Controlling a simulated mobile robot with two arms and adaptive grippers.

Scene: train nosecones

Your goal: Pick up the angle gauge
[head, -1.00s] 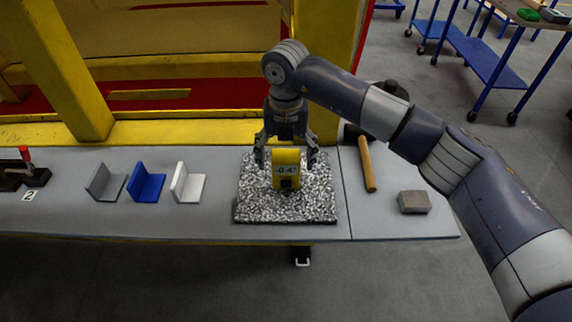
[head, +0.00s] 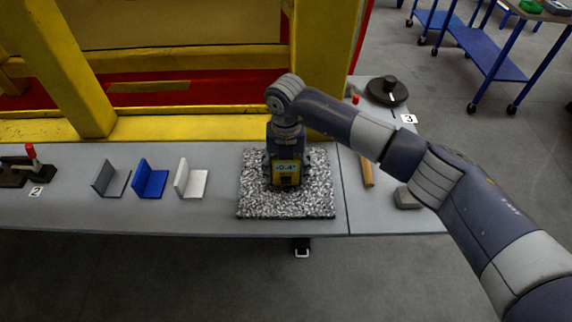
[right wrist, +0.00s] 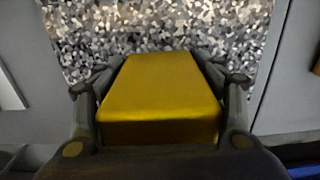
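The angle gauge (head: 286,174) is a yellow block with a display reading about -0.4°. It stands on a speckled granite plate (head: 260,207) on the bench. My right gripper (head: 286,160) is straight above it, pointing down, with a finger on either side. In the right wrist view the gauge's yellow top (right wrist: 160,90) fills the space between the fingers. Both fingertips sit against its sides with no clear gap, so the gripper looks shut on it. The gauge appears still down on the plate. My left gripper is not in view.
Grey, blue (head: 149,181) and white (head: 190,181) angle brackets stand left of the plate. A hammer handle (head: 367,172) and a grey block (head: 406,199) lie to the right. A yellow frame (head: 200,128) runs along the bench's back.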

